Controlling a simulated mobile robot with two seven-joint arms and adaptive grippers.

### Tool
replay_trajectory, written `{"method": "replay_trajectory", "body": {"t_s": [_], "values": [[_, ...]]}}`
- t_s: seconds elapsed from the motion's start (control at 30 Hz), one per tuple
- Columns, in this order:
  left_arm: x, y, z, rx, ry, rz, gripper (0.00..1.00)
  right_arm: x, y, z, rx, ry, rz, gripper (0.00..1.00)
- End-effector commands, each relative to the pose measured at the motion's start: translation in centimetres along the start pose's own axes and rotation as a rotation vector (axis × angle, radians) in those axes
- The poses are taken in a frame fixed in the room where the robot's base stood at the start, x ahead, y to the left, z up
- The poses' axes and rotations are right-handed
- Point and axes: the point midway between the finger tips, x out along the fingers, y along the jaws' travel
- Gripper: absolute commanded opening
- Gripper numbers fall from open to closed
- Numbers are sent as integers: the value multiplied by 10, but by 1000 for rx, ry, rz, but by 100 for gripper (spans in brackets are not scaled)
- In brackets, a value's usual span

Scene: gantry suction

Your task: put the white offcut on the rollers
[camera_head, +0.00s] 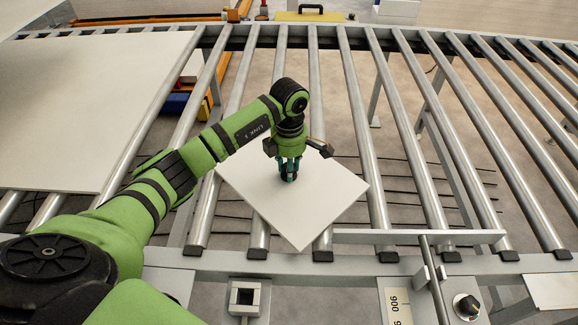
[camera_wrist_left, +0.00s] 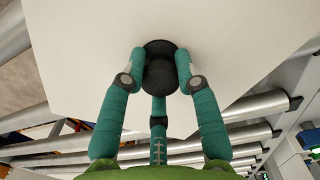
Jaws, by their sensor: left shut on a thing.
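The white offcut (camera_head: 298,222) is a flat, roughly square board over the rollers (camera_head: 360,130) in the middle of the head view, turned at an angle to them. It fills much of the left wrist view (camera_wrist_left: 85,55). My left gripper (camera_head: 289,172) is above the board's middle, its teal fingers pointing down. In the left wrist view the fingers (camera_wrist_left: 160,75) are shut on a black round knob (camera_wrist_left: 159,50) at the board's face. I cannot tell whether the board rests on the rollers or hangs just above them. My right gripper is not in view.
A large white panel (camera_head: 90,105) covers the rollers on the left. Bare rollers continue to the right. A metal stop bar (camera_head: 415,237) and the front rail (camera_head: 330,268) lie near the board's front corner. A yellow item with a black handle (camera_head: 310,15) stands behind the conveyor.

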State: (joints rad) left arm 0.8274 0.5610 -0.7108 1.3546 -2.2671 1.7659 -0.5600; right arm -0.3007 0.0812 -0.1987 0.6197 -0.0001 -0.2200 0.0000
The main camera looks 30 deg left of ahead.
Motion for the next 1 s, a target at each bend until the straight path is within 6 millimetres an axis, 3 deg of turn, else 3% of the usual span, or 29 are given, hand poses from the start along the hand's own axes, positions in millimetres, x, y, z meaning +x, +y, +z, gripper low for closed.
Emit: {"method": "replay_trajectory", "body": {"t_s": [0.4, 0.43, 0.47, 0.5, 0.83, 1.0], "values": [[9, 1, 1, 1, -4, 4, 0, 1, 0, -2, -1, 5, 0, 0], [10, 0, 0, 1, -1, 1, 39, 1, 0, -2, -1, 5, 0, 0], [9, 0, 0, 1, -1, 1, 51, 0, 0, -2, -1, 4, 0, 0], [9, 0, 0, 1, -1, 1, 55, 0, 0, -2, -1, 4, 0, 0], [7, 0, 0, 1, -2, 1, 55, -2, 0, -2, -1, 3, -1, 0], [-9, 2, 0, 0, -3, 6, 55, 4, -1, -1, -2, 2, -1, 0]]}}
